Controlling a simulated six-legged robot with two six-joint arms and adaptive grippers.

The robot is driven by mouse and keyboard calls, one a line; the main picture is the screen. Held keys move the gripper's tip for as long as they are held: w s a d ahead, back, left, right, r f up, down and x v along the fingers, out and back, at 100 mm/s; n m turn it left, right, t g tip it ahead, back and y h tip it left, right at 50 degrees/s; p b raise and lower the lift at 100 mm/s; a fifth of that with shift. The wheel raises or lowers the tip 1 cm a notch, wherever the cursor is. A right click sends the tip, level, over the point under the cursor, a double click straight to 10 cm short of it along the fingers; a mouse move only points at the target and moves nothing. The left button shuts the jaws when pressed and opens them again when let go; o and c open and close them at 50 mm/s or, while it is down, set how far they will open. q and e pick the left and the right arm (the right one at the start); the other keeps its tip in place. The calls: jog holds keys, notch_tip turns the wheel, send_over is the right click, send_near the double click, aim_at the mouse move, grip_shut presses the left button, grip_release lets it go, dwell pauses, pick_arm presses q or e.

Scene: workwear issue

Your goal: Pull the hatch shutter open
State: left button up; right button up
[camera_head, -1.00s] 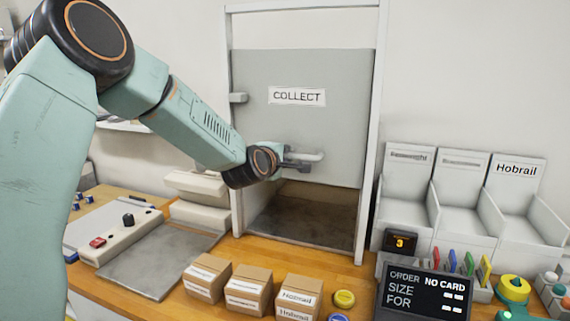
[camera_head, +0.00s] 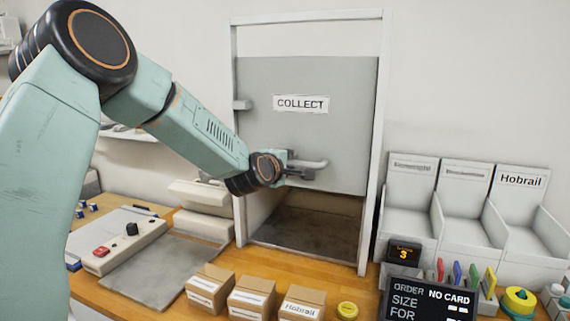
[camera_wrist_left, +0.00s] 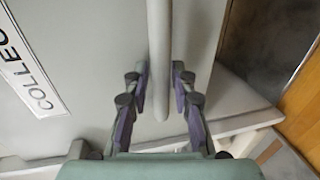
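The hatch shutter (camera_head: 335,125) is a grey panel marked COLLECT in a white frame (camera_head: 377,130). Its lower edge stands above the counter, leaving a gap with a dark floor (camera_head: 310,229) below. A pale bar handle (camera_head: 312,164) is near the shutter's bottom. My left gripper (camera_head: 306,170) is at this handle. In the left wrist view, the open fingers (camera_wrist_left: 158,88) stand on either side of the handle bar (camera_wrist_left: 158,50), with a visible space on each side. The shutter also fills the wrist view's left part (camera_wrist_left: 90,65). My right gripper is out of view.
Several cardboard boxes (camera_head: 252,297) stand at the counter's front. A control box (camera_head: 125,245) and grey mat (camera_head: 165,272) lie left of the hatch. White bins (camera_head: 465,215) and an order display (camera_head: 430,300) stand right.

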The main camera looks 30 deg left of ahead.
pick_arm(q)
jog(key=v, duration=1.2)
jog(key=shift+r, duration=0.1)
dwell(0.4)
